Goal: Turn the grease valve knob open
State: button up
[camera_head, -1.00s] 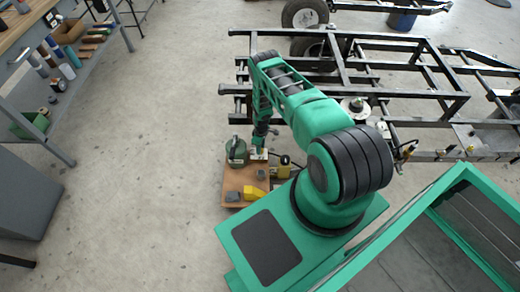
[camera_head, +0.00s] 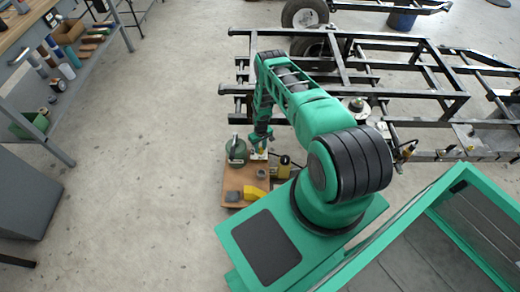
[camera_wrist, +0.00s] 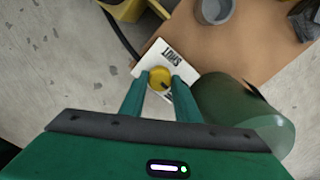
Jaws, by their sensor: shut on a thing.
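The grease valve knob (camera_wrist: 159,78) is a small round yellow knob with a dark mark on its lower right. It sits on a white plate (camera_wrist: 171,52) that reads "SHUT" in dark letters. In the wrist view my gripper (camera_wrist: 161,88) has its two green fingers on either side of the knob, shut on it. In the head view my gripper (camera_head: 259,152) reaches down to the back of a wooden board (camera_head: 232,199), beside a green rounded canister. The knob itself is too small to make out there.
A black frame (camera_head: 350,75) stands behind.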

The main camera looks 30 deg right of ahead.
aim_at(260, 149)
jog(key=shift+w+r, duration=0.15)
jog(key=shift+w, duration=0.2)
jog(key=o, duration=0.9)
jog(key=shift+c, duration=0.2)
jog(key=shift+o, duration=0.9)
jog(key=shift+s, duration=0.15)
notch_tip(260, 149, up, 11)
jog(key=shift+f, duration=0.2)
